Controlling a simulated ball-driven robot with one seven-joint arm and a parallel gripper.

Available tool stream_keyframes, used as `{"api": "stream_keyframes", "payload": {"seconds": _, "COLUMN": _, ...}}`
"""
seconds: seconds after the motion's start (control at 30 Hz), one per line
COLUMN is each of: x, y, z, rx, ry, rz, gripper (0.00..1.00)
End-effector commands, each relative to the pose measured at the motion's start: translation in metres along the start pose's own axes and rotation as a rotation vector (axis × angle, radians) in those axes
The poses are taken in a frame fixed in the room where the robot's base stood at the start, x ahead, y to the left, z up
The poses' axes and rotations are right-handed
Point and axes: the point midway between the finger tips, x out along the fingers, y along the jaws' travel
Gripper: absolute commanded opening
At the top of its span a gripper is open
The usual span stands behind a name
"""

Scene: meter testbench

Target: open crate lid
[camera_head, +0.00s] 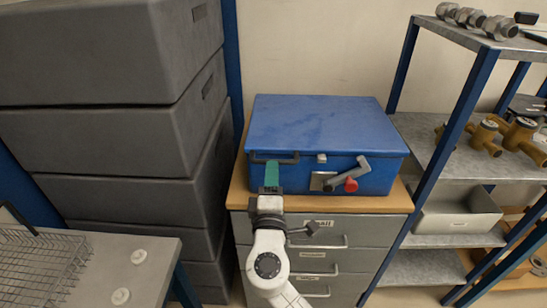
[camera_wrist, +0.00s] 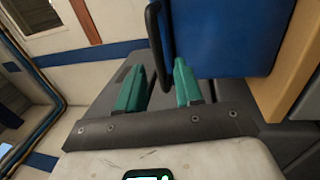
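A blue crate (camera_head: 320,130) with a flat blue lid, which looks closed, stands on a wooden-topped drawer cabinet. A dark bar handle (camera_head: 287,157) is on the left of its front face. A grey lever (camera_head: 352,174) with a red knob sits to the right of the handle. My gripper (camera_head: 271,170) is at the handle's left part, its green fingers pointing at the crate. In the wrist view, the gripper (camera_wrist: 160,72) is open, with the black handle (camera_wrist: 156,40) between the two green fingers. I cannot tell whether they touch it.
Grey stacked bins (camera_head: 100,50) stand close on the left. A metal shelf rack (camera_head: 435,150) with brass meters (camera_head: 517,133) stands on the right. The drawer cabinet (camera_head: 360,230) is below the crate. A side table (camera_head: 125,270) with a wire basket is at lower left.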

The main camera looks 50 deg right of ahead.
Motion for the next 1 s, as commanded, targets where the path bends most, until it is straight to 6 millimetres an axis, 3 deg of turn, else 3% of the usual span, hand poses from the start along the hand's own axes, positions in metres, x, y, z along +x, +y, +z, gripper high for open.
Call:
{"api": "stream_keyframes", "payload": {"seconds": 0.1, "x": 0.022, "y": 0.002, "z": 0.000, "rx": 0.001, "ry": -0.002, "rz": 0.000, "gripper": 0.35}}
{"api": "stream_keyframes", "payload": {"seconds": 0.3, "x": 0.044, "y": 0.001, "z": 0.000, "rx": 0.000, "ry": -0.002, "rz": 0.000, "gripper": 0.35}}
{"api": "stream_keyframes", "payload": {"seconds": 0.7, "x": 0.049, "y": -0.001, "z": 0.000, "rx": 0.001, "ry": 0.000, "rz": -0.001, "gripper": 0.35}}
{"api": "stream_keyframes", "payload": {"seconds": 1.0, "x": 0.049, "y": -0.001, "z": 0.000, "rx": 0.001, "ry": 0.000, "rz": -0.001, "gripper": 0.07}}
